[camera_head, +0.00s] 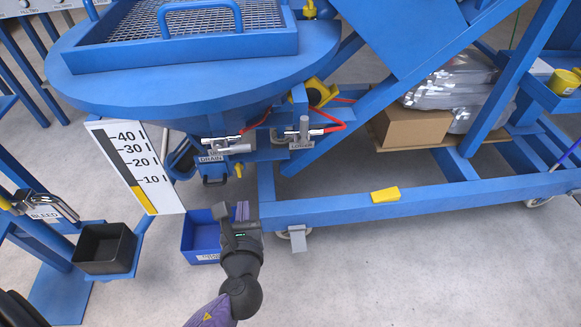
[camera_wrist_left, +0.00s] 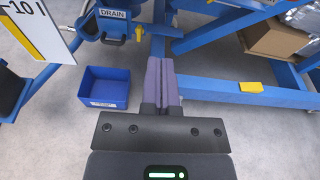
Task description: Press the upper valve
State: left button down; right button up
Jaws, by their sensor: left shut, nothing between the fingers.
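A silver valve lever (camera_head: 222,140) with a red line shows under the blue hopper; its label is partly hidden, so I cannot read whether it is the upper valve. To its right a second silver valve (camera_head: 304,130) has a tag reading LOWER. A DRAIN label (camera_head: 211,158) sits just below the first lever; the DRAIN label also shows in the left wrist view (camera_wrist_left: 112,13). My left gripper (camera_head: 241,210) is shut and empty, below and apart from the valves. Its purple fingers (camera_wrist_left: 161,75) lie together in the left wrist view. My right gripper is not in view.
A blue bin (camera_head: 200,238) stands on the floor just left of my left gripper. A black bin (camera_head: 104,247) and a level scale (camera_head: 136,165) are further left. The blue frame beam (camera_head: 340,206) with a yellow block (camera_head: 385,195) runs right. Open floor lies in front.

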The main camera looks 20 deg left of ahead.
aim_at(235, 149)
pick_arm(q)
jog(key=r+b+x, duration=0.2)
jog(key=b+x, duration=0.3)
jog(key=x, duration=0.5)
jog(key=r, duration=0.1)
jog(key=r+p, duration=0.1)
jog(key=r, duration=0.1)
jog(key=shift+s+d+r, duration=0.1)
jog(key=shift+d+r, duration=0.15)
jog(key=shift+r, duration=0.05)
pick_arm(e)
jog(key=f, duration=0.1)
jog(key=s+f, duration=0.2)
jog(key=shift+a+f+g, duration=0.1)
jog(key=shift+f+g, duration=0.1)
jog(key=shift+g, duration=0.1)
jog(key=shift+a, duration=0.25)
pick_arm(q)
jog(key=shift+r+p, duration=0.2)
jog(key=shift+p, duration=0.3)
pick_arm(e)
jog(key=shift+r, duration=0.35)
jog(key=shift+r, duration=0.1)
